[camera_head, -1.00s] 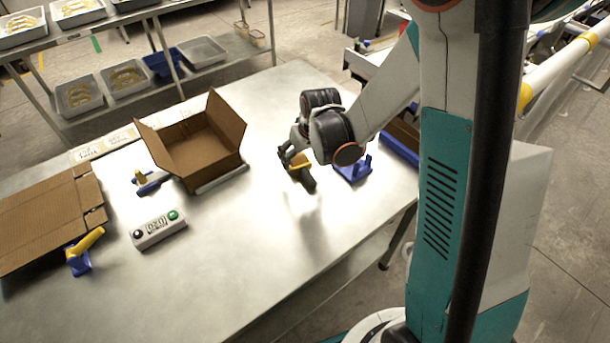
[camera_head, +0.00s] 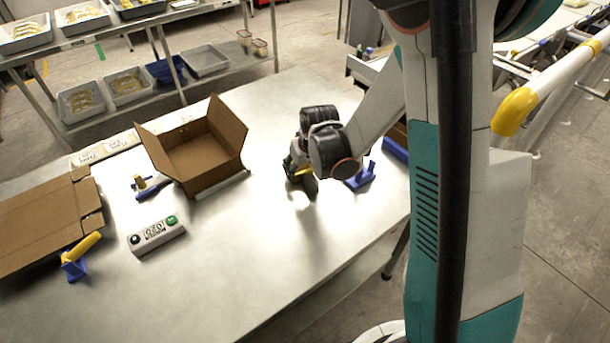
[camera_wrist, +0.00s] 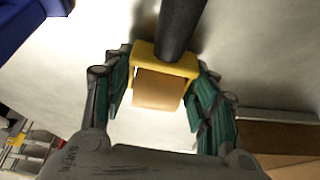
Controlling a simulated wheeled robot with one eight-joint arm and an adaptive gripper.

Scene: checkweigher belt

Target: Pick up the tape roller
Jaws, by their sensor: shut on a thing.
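The tape roller has a yellow frame, a tan roll and a black handle. In the head view the tape roller (camera_head: 311,187) is over the table right of the open box, partly hidden by my gripper (camera_head: 299,170). In the wrist view the tape roller (camera_wrist: 158,90) sits between the green-padded fingers of my gripper (camera_wrist: 160,68), its handle pointing up in the picture. The fingers are shut on the yellow frame from both sides. I cannot tell whether it is clear of the table.
An open cardboard box (camera_head: 198,155) stands to the left. A blue stand (camera_head: 361,178) is close at the right. A control box (camera_head: 156,235), a yellow-and-blue tool (camera_head: 77,257) and flat cardboard (camera_head: 45,222) lie further left. The front of the metal table (camera_head: 240,275) is clear.

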